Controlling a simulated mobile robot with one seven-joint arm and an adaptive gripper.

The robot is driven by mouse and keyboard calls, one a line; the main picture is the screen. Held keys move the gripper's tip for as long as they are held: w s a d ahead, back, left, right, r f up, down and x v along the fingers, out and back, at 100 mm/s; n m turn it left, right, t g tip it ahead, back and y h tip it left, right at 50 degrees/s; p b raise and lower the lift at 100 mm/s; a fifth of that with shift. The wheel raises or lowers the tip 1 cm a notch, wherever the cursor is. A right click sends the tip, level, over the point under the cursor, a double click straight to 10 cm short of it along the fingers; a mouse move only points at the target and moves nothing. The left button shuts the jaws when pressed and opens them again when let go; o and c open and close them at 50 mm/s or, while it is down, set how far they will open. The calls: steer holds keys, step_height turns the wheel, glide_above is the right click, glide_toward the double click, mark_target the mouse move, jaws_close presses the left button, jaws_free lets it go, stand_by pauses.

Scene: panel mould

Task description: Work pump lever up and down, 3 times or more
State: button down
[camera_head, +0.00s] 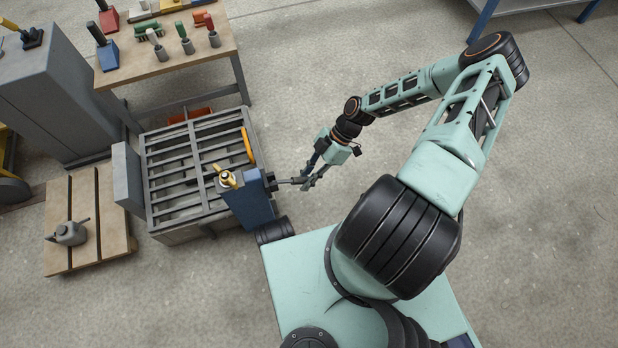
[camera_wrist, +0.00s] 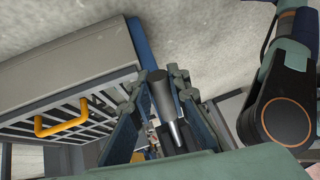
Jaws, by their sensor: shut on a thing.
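The blue pump (camera_head: 252,207) with brass fittings on its top stands at the right side of the slatted grey mould. Its grey lever (camera_head: 288,181) sticks out to the right, roughly level as far as the view from above tells. My gripper (camera_head: 310,181) is at the lever's outer end. In the wrist view my gripper (camera_wrist: 160,88) has a finger on each side of the dark lever handle (camera_wrist: 164,98) and is shut on it. The pump body is mostly hidden in the wrist view.
The slatted mould (camera_head: 148,200) has a yellow handle (camera_head: 249,146), also in the wrist view (camera_wrist: 62,119). A wooden workbench (camera_head: 170,66) with tools stands behind. Floor right of the lever is clear.

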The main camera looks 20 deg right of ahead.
steer(key=shift+a, duration=0.1)
steer(key=c, duration=1.8)
jaws_free()
steer(key=v, duration=1.2)
